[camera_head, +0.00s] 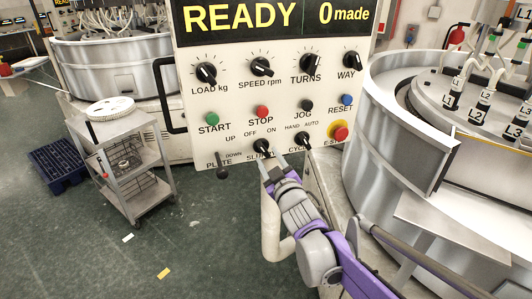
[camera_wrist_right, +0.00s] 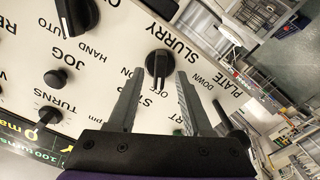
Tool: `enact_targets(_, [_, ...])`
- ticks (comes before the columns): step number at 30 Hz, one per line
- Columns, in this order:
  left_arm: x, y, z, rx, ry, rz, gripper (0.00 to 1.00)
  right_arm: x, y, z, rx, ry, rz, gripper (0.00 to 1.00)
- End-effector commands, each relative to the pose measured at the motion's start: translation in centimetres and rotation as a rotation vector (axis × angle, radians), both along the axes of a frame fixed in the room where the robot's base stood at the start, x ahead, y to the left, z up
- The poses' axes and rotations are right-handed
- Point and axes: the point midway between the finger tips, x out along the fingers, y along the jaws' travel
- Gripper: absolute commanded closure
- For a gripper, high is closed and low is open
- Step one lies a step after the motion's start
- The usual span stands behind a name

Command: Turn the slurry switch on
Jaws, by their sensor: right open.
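The slurry switch (camera_head: 263,147) is a black rotary knob in the lower row of the white control panel (camera_head: 214,134), with OFF and ON printed above it. In the right wrist view, upside down, the slurry switch (camera_wrist_right: 158,67) shows beside the word SLURRY. My right gripper (camera_head: 274,168) is open just in front of and below the knob in the head view. In the right wrist view the fingers of the gripper (camera_wrist_right: 160,82) stand on either side of the knob, with nothing visibly gripped. My left gripper is out of view.
The plate lever (camera_head: 222,172) is left of the slurry switch and the cycle switch (camera_head: 302,140) right of it. The red emergency stop (camera_head: 339,131) is further right. A lapping machine (camera_head: 385,150) stands at right; a steel cart (camera_head: 150,160) stands at left on open floor.

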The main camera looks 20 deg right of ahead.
Motion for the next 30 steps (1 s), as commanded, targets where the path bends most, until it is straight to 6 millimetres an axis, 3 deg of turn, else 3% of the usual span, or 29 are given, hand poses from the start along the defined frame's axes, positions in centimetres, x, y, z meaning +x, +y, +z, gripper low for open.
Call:
enact_targets(6, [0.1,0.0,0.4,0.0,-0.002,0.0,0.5,2.3,0.2,0.0,0.0,0.0,0.0,0.5])
enact_targets(17, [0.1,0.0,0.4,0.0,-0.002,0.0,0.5,2.7,0.2,0.0,0.0,0.0,0.0,0.5])
enact_targets(25, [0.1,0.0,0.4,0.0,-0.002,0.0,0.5,2.7,0.2,0.0,0.0,0.0,0.0,0.99])
enact_targets(30, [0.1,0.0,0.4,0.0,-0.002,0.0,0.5,2.7,0.2,0.0,0.0,0.0,0.0,1.0])
